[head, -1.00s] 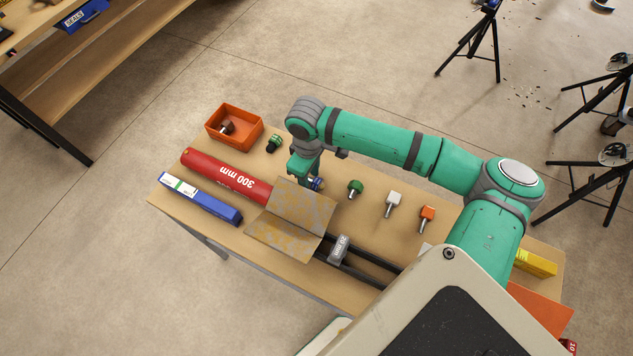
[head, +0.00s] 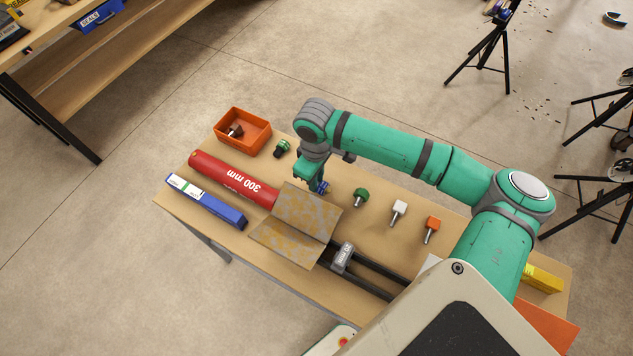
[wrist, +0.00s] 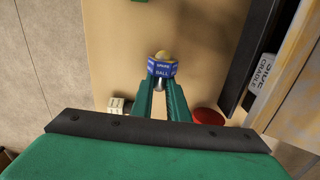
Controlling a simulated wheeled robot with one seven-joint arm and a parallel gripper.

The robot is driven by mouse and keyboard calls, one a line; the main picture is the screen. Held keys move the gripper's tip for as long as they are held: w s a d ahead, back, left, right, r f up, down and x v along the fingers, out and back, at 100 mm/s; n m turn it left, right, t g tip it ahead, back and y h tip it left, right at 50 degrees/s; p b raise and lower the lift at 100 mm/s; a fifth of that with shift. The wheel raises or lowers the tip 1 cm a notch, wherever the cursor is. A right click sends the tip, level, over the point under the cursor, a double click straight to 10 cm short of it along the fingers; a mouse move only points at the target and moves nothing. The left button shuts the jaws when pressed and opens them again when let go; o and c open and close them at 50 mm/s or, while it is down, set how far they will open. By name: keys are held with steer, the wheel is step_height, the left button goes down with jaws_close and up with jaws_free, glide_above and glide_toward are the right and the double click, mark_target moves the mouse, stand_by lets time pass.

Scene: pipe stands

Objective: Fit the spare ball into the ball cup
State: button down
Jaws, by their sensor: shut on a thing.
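The spare ball (wrist: 161,69) has a blue band lettered "SPARE BALL", a yellowish top and a silver stem. My gripper (wrist: 160,82) is shut on it, one green finger on each side, in the wrist view. In the head view the blue ball (head: 321,187) shows at the tip of my gripper (head: 315,184), over the table beside the rusty angled plate. Whether it is clear of the table top, I cannot tell. I cannot make out a ball cup for certain in either view.
Green (head: 361,195), white (head: 399,208) and orange (head: 433,224) stemmed pieces lie right of my gripper. An orange bin (head: 262,145), a red 300 mm tube (head: 232,178) and the rusty plate (head: 307,209) are close by. Black tripods (head: 488,58) stand on the floor.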

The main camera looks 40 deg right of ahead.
step_height(320, 180, up, 16)
steer(key=shift+r, duration=0.25)
stand_by(0.3)
